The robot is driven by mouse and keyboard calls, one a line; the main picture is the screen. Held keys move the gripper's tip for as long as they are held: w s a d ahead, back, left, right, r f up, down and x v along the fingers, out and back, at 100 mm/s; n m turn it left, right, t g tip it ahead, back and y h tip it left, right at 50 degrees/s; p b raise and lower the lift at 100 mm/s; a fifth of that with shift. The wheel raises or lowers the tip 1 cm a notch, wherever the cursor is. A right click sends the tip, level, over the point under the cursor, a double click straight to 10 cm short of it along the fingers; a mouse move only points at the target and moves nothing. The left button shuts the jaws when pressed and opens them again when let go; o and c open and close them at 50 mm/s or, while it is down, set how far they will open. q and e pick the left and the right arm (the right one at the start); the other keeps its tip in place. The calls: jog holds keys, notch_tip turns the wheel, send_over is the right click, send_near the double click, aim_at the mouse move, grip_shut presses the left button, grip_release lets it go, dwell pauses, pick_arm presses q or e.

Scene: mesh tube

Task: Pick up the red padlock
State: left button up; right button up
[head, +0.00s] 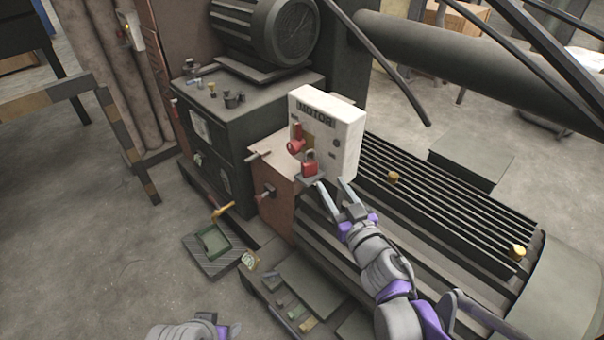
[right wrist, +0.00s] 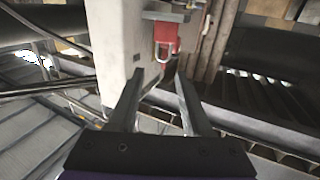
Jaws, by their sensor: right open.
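The red padlock (head: 309,168) stands upright with its shackle up on a small grey ledge (head: 311,180) at the front of the white MOTOR box (head: 345,131). In the right wrist view, which looks upside down, the padlock (right wrist: 165,40) hangs beyond the fingertips, shackle toward them. My right gripper (head: 331,184) is open and empty, just right of and below the padlock in the head view. Its two fingers also show in the right wrist view (right wrist: 159,73), apart, with the padlock ahead of the gap. My left gripper (head: 226,331) is partly cut off at the bottom edge.
A red switch handle (head: 296,142) sits just above and left of the padlock on the box. A ribbed dark machine cover (head: 440,200) lies right of my right arm. A green tray (head: 212,242) lies lower left. Open floor spreads at left.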

aim_at(310, 157)
jog(key=p+x, duration=0.1)
jog(key=x, duration=1)
jog(key=shift+a+p, duration=0.3)
jog(key=shift+p, duration=0.1)
jog(key=shift+c, duration=0.7)
grip_shut()
